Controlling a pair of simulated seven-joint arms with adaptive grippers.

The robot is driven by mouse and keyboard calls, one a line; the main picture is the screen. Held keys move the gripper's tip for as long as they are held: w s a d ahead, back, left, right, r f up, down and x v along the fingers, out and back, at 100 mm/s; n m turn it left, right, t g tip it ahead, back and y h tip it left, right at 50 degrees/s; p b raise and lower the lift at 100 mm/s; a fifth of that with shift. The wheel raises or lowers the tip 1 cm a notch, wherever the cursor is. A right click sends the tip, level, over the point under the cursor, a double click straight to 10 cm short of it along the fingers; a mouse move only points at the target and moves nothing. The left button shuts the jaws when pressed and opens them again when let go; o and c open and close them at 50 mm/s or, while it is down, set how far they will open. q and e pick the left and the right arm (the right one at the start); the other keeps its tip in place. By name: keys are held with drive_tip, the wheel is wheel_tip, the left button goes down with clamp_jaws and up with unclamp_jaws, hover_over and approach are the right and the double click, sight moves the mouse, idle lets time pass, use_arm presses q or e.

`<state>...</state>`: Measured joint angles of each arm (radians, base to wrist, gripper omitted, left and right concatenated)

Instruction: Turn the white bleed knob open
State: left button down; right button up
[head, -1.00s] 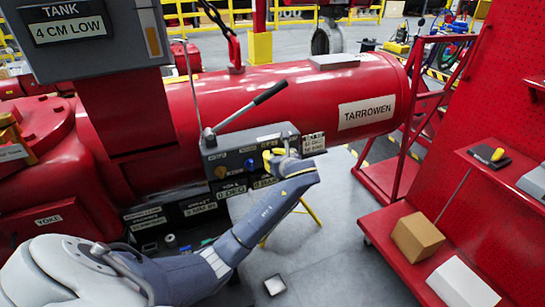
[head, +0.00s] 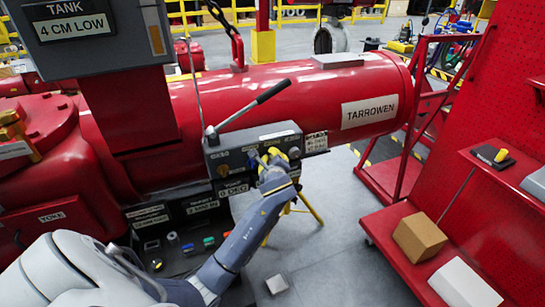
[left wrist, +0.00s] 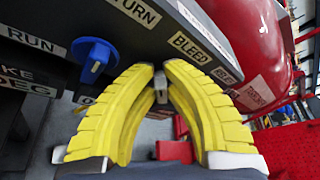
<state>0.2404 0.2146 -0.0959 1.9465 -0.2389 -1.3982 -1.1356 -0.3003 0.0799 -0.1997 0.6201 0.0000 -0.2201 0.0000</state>
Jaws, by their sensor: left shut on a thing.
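The white bleed knob (left wrist: 160,84) shows in the left wrist view as a small pale piece between the fingertips, below the panel's BLEED label (left wrist: 190,46). My left gripper (left wrist: 161,72) has its yellow fingers closed on the knob from both sides. In the head view my left gripper (head: 274,158) is at the right part of the grey control box (head: 232,151), and its fingers and wrist hide the knob there. How far the knob is turned cannot be told. My right gripper is in neither view.
A blue knob (left wrist: 95,56) is close left of my left fingers. An orange-brown knob (head: 223,170) is further left on the box. A long black-gripped lever (head: 272,91) rises above it. A red cart (head: 400,235) with boxes stands to the right.

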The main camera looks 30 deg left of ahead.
use_arm(q)
drive_tip(key=n, duration=0.1)
drive_tip(key=n+t, duration=0.1)
drive_tip(key=shift+s+a+f+n+t, duration=0.1)
drive_tip(key=shift+s+f+n+t, duration=0.05)
drive_tip(key=shift+f+n+t, duration=0.4)
drive_tip(key=shift+n+t, duration=0.45)
drive_tip(key=shift+n, duration=0.8)
drive_tip(key=c, duration=1.5)
unclamp_jaws()
drive_tip(key=shift+o, duration=0.2)
drive_tip(key=shift+s, duration=0.1)
drive_tip(key=v, duration=1.2)
drive_tip(key=shift+n, duration=0.3)
